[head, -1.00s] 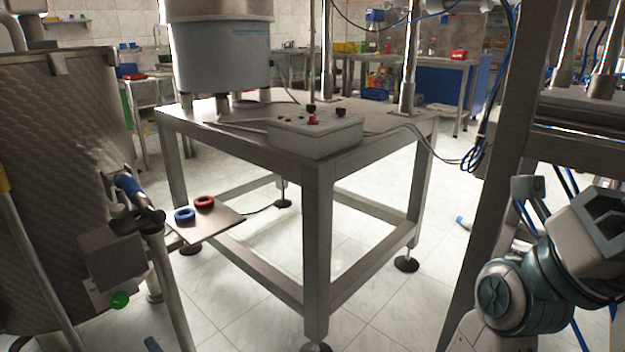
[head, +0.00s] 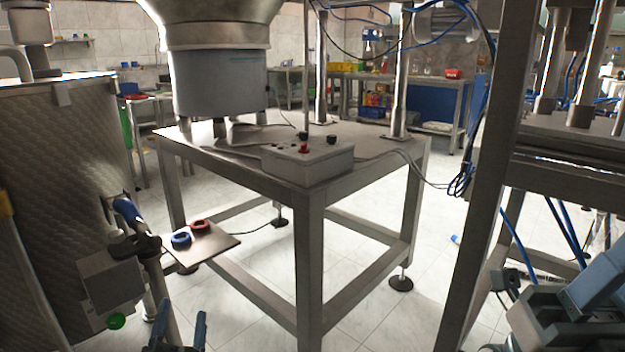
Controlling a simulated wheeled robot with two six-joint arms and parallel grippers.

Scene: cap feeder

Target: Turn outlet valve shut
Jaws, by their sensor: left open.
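The outlet valve has a blue handle (head: 127,210) and sits on the lower right side of the quilted metal tank (head: 60,150) at the left of the head view. A dark clamp fitting (head: 134,245) and a pipe are just below the handle. The handle slants down to the right. My left gripper (head: 180,325) is at the bottom edge, below the valve and apart from it. Its two blue-grey fingers point up, spread with nothing between them. Parts of my right arm show at the lower right; I make out no right fingertips.
A small plate with a blue and a red ring button (head: 199,226) juts out right of the valve. A grey box (head: 110,280) with a green button is below it. A steel table (head: 305,225) with a control box stands in the middle. Open tiled floor lies beneath.

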